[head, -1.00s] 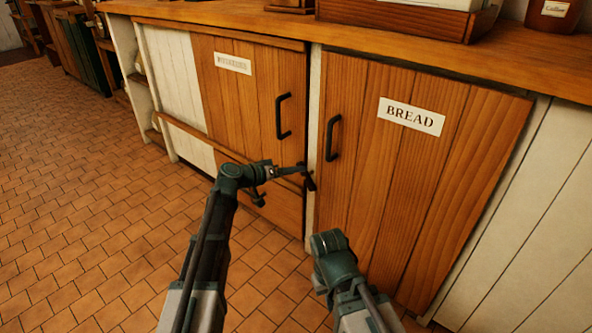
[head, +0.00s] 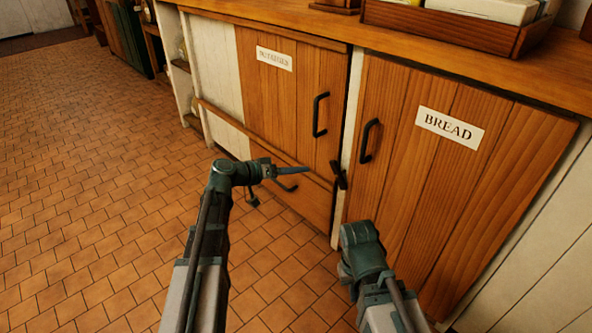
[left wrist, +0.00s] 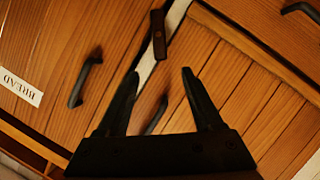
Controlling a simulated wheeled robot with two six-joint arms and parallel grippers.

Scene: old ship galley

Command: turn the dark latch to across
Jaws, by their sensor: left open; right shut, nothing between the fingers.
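The dark latch (head: 339,175) is a short bar on the pale post between the two cupboard doors, low down. It stands tilted, closer to along the post than across it, with its upper end leaning left. In the left wrist view the latch (left wrist: 158,35) shows beyond the fingertips, near the top. My left gripper (head: 294,172) is open and empty, just left of the latch and apart from it. Its two fingers (left wrist: 160,75) spread wide in the left wrist view. My right arm shows at lower centre, but its fingers are hidden.
The bread door (head: 440,185) with its black handle (head: 370,140) is right of the post. The left door (head: 300,85) has a handle (head: 320,115), with a drawer handle (head: 288,186) below. A counter (head: 450,65) runs above. The tiled floor (head: 90,190) is clear at left.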

